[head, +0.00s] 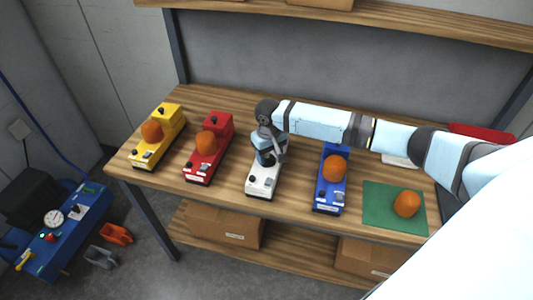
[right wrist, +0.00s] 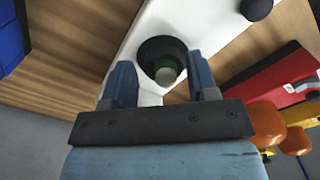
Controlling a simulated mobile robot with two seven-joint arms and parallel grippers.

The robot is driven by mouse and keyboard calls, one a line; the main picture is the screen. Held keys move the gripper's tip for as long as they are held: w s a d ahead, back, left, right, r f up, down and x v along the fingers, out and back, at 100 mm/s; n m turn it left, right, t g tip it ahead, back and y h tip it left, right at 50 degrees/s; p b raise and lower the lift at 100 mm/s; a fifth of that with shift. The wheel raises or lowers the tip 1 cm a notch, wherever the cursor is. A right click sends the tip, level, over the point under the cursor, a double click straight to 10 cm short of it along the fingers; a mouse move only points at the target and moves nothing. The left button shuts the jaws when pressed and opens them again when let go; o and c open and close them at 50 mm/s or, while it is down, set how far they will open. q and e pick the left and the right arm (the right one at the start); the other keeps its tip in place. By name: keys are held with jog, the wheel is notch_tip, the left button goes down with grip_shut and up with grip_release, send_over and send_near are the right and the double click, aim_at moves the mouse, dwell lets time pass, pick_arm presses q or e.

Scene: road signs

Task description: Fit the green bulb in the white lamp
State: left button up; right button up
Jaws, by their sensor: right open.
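The white lamp (head: 264,181) stands on the workbench between the red and blue lamps. It fills the upper middle of the right wrist view (right wrist: 150,30). My right gripper (head: 268,157) is over its middle, pointing down. In the right wrist view the open fingers (right wrist: 160,78) are on either side of a dark round socket (right wrist: 162,50). A green ring with a pale centre shows inside the socket; I cannot tell whether it is a bulb. No loose green bulb shows. An orange bulb (head: 406,204) rests on the green mat (head: 378,205). My left gripper is out of view.
The yellow (head: 168,119), red (head: 217,126) and blue (head: 329,194) lamps each carry an orange bulb. A red object (head: 481,132) lies at the back right. Cardboard boxes (head: 223,226) sit on the lower shelf.

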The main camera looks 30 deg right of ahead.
notch_tip(320, 180, up, 14)
jog(key=shift+w+a+b, duration=0.15)
jog(key=shift+a+b, duration=0.15)
jog(key=shift+b, duration=0.15)
